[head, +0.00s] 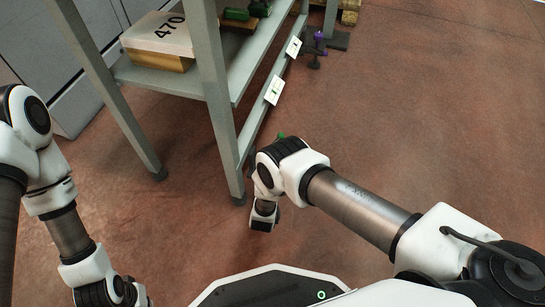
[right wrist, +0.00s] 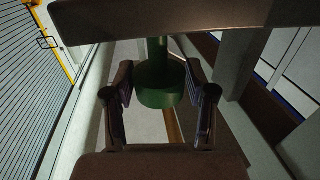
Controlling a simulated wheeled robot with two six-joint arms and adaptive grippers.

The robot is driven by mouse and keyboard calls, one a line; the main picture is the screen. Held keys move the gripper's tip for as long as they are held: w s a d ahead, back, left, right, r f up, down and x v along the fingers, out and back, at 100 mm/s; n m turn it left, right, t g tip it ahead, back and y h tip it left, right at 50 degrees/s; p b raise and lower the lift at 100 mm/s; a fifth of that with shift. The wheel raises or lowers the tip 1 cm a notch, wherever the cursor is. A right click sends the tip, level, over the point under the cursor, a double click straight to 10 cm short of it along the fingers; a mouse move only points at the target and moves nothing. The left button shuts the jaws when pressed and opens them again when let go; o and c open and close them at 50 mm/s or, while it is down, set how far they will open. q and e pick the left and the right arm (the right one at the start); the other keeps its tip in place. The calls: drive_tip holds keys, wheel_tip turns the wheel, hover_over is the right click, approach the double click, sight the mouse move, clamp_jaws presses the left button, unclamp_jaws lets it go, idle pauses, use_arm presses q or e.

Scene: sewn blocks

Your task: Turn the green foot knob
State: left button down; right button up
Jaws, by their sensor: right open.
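The green foot knob (right wrist: 160,85) is a round dark green cylinder with a narrower green stem above it, seen in the right wrist view. My right gripper (right wrist: 159,77) is open, with one finger on each side of the knob. A gap shows between the knob and each finger. In the head view a small green bit (head: 281,135) shows just behind my right arm; I cannot tell whether it is the same knob. My right fingers are hidden in the head view. My left arm runs off the bottom left edge, and its gripper is out of frame.
A grey metal rack (head: 217,95) stands close to my right arm, with a box marked 470 (head: 160,36) on its shelf. A purple knob (head: 318,37) on a dark foot stands farther back. The floor to the right is clear.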

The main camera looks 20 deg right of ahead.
drive_tip(key=shift+f+x, duration=0.2)
drive_tip(key=shift+x, duration=0.65)
drive_tip(key=shift+w+d+r+b, duration=0.15)
drive_tip(key=shift+w+d+b, duration=0.15)
drive_tip(key=shift+w, duration=0.2)
use_arm(q)
drive_tip(key=shift+f, duration=0.6)
use_arm(e)
drive_tip(key=c, duration=0.9)
use_arm(q)
drive_tip(key=shift+r, duration=0.1)
use_arm(e)
drive_tip(key=shift+s+a+n+y, duration=0.1)
drive_tip(key=shift+n+y, duration=0.2)
drive_tip(key=shift+y, duration=0.1)
